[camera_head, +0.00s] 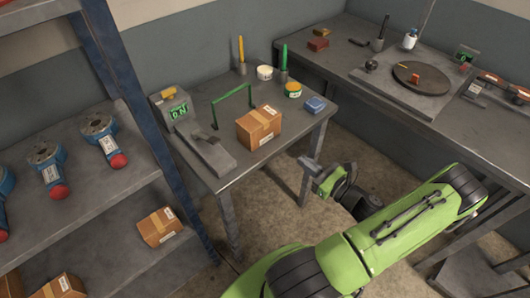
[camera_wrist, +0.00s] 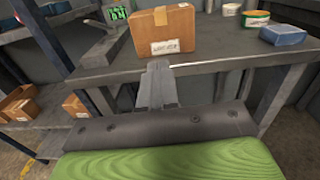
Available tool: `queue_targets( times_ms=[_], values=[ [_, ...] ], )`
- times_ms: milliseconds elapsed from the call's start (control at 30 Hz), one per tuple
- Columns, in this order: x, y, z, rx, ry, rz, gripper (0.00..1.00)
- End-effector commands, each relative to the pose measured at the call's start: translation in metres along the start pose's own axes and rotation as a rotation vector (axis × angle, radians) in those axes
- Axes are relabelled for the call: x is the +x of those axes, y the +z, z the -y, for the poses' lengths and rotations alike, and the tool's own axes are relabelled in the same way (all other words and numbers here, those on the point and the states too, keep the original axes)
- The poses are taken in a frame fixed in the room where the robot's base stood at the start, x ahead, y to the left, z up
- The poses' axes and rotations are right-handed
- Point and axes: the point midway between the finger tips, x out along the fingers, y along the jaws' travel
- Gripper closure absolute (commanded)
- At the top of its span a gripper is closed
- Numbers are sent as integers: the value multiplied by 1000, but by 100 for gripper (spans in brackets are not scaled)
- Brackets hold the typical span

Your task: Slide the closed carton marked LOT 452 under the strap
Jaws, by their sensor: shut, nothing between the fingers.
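A closed brown carton (camera_head: 256,130) sits on the small grey table (camera_head: 207,180), near its front edge. In the wrist view the carton (camera_wrist: 163,32) bears a white label whose print is too blurred to read surely. A thin green strap (camera_head: 233,92) stands as an arch on the table behind and left of the carton; the carton is outside it. My gripper (camera_head: 308,163) is off the table's front right edge, apart from the carton. In the wrist view my gripper (camera_wrist: 158,67) is shut and empty, its tips pointing at the carton's label side.
A scale with a green display (camera_head: 178,112) and a grey plate stand left of the carton. Tubs, pens and a blue box (camera_head: 314,104) stand behind and right. Other cartons (camera_head: 159,227) are on the left shelf. A workbench (camera_head: 425,110) stands at the right.

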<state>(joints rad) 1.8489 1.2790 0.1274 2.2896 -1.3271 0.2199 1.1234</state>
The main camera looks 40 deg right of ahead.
Motion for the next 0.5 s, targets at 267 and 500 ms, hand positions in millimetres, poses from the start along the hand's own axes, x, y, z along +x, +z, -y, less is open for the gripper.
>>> queue_targets(
  times_ms=[267, 500],
  values=[
    [32, -1, 2, 15, -12, 12, 100],
    [86, -1, 2, 12, -10, 10, 100]
  ],
)
